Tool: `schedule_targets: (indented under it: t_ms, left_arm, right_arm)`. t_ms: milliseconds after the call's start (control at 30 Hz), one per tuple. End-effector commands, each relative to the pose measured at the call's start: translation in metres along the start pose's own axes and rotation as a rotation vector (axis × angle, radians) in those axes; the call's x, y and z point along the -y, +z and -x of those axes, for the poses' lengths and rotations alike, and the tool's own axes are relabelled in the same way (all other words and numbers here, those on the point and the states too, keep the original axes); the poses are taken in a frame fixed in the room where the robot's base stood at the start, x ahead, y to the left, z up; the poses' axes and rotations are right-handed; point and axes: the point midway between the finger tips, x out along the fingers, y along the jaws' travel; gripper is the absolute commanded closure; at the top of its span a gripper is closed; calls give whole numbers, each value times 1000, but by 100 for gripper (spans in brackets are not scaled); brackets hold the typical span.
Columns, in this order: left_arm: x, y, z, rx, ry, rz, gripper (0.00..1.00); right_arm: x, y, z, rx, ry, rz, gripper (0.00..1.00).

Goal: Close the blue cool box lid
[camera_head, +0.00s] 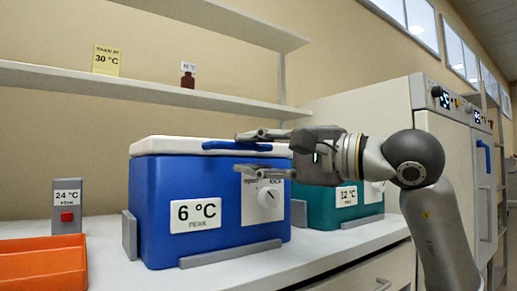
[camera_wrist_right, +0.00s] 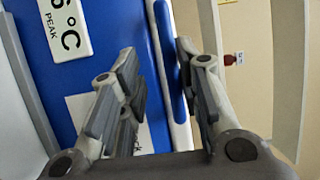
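The blue cool box (camera_head: 160,200) stands on the bench with a "6 °C PEAK" label and a dial on its front. Its white lid (camera_head: 170,145) lies level over the box top; I cannot tell whether a thin gap remains. The lid's blue handle (camera_head: 228,145) is at its front edge. My right gripper (camera_head: 239,153) is open at the box's front right, one finger at lid-top height and the other lower, before the front wall. In the right wrist view, the open fingers (camera_wrist_right: 158,52) are on either side of the handle (camera_wrist_right: 186,85). My left gripper is out of view.
A teal box (camera_head: 318,205) stands right of the blue one. Low grey rails (camera_head: 230,254) edge the blue box. An orange tray (camera_head: 45,265) and a grey "24 °C" block (camera_head: 67,195) are at left. A shelf (camera_head: 130,92) runs above; a white cabinet (camera_head: 445,150) stands right.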

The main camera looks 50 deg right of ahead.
Motion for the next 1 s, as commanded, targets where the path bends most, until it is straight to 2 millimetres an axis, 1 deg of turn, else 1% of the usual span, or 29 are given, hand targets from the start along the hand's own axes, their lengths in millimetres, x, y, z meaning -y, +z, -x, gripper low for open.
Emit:
schedule_targets:
  t_ms: [33,267,367,467,567,800,900,1000]
  left_arm:
    - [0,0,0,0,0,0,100]
    - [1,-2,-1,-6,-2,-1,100]
    - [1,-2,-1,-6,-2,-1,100]
    - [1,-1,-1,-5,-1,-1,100]
    - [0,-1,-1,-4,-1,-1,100]
    - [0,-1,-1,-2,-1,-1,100]
    - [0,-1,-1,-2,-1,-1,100]
    - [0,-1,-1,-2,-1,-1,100]
  right_arm:
    - [-2,0,-1,1,6,-1,66]
    - [1,-1,0,-1,-3,0,66]
    - [2,-1,5,-1,-6,-1,66]
    - [3,-1,15,-1,-10,-2,66]
    - [3,0,30,1,-11,-2,66]
    - [2,0,81,0,-7,0,66]
    - [1,0,98,-1,-4,0,66]
    - [0,0,110,-1,-2,-1,66]
